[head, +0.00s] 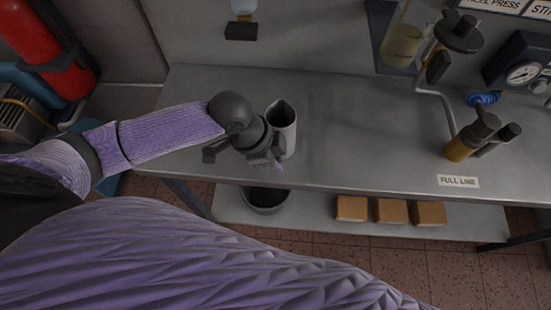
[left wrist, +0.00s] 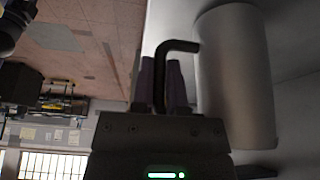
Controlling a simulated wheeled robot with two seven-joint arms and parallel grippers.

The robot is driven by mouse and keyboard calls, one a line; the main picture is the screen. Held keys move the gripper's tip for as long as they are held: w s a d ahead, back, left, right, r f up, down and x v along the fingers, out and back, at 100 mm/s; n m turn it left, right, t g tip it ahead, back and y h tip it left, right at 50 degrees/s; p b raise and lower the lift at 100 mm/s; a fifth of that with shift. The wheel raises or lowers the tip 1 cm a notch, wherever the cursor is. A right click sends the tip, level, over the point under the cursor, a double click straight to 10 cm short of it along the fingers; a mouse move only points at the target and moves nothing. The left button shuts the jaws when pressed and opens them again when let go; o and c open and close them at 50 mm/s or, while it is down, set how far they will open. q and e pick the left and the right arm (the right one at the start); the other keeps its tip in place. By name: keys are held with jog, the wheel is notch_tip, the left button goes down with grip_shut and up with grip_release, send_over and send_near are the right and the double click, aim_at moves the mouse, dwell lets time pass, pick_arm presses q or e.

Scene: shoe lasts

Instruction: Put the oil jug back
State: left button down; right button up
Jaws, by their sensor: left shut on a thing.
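The oil jug (head: 281,130) is a grey metal cylinder with an open, dark top. It is near the front edge of the bench, left of the middle, in the head view; I cannot tell whether it rests on the bench or hangs just above it. My left gripper (head: 266,158) is at the jug's near left side. In the left wrist view, the jug (left wrist: 235,80) fills the right part, and its black bent handle (left wrist: 178,46) runs between the fingers of my left gripper (left wrist: 160,82), which is shut on it. My right gripper is out of view.
The grey bench (head: 350,125) is clear in the middle. At right stand a device with an amber cup (head: 459,150), a gauge (head: 523,73) and a FULL LINE label (head: 458,181). A lower shelf holds a dark bucket (head: 265,199) and tan blocks (head: 391,211). A red extinguisher (head: 45,45) is at left.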

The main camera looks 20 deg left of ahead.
pick_arm(q)
jog(key=shift+f, duration=0.15)
jog(key=shift+f, duration=0.15)
jog(key=c, duration=0.7)
grip_release()
jog(key=shift+o, duration=0.2)
jog(key=p+v, duration=0.4)
jog(key=v, duration=0.8)
